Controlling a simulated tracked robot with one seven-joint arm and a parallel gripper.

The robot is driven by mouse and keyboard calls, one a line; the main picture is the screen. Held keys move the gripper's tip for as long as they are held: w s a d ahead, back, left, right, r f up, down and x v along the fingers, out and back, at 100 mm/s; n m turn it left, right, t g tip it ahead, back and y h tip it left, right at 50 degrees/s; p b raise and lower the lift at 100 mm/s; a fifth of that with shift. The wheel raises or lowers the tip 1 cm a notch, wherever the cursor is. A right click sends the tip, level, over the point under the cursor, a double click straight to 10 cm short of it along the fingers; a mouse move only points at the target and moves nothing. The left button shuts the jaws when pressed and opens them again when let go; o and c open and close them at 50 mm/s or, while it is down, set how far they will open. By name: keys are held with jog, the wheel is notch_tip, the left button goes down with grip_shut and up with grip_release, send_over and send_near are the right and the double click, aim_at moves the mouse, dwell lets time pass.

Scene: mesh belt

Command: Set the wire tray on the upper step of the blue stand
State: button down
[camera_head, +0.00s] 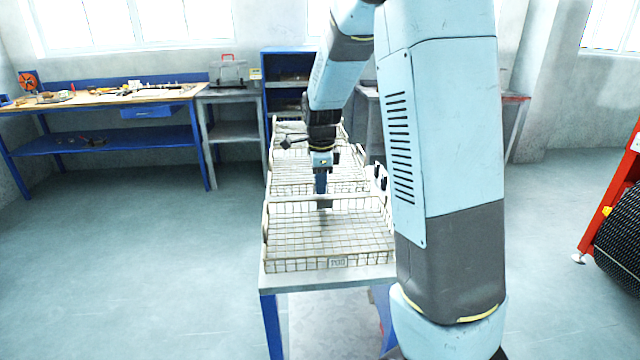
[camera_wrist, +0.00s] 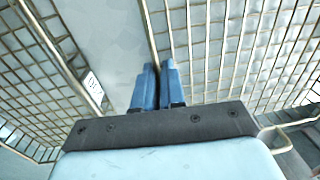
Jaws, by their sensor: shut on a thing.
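A wire tray (camera_head: 328,264) with a pale rim and a small front label sits at the near end of a grey-topped table. My gripper (camera_head: 322,207) points down at this tray's far rim. In the wrist view, my gripper's blue fingers (camera_wrist: 158,70) are shut on a rim wire of the tray on the right (camera_wrist: 230,45). A second wire tray (camera_head: 300,178) stands just behind, and its label (camera_wrist: 93,88) shows at left in the wrist view. A blue unit with shelves (camera_head: 290,52) stands at the back; I cannot tell whether it is the blue stand.
The table (camera_head: 275,281) has blue legs, and its right side is hidden by my arm. A workbench (camera_head: 100,97) with tools stands at the left wall beside a grey side table (camera_head: 230,92). A red frame with a dark mesh belt (camera_head: 620,235) is at right. The left floor is clear.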

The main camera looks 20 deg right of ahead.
jog(key=shift+f, duration=0.1)
jog(key=c, duration=1.2)
grip_release()
notch_tip(320, 180, up, 12)
jog(key=shift+s+r+n+t, duration=0.7)
jog(key=shift+s+n, duration=2.65)
jog(key=shift+s, duration=1.5)
jog(key=shift+s+r+n+t, duration=0.55)
jog(key=shift+s+n+t, duration=0.35)
jog(key=shift+s+n, duration=3.2)
jog(key=shift+s+r+n+t, duration=0.7)
jog(key=shift+s+n, duration=1.95)
jog(key=shift+s, duration=2.9)
jog(key=shift+f, duration=0.1)
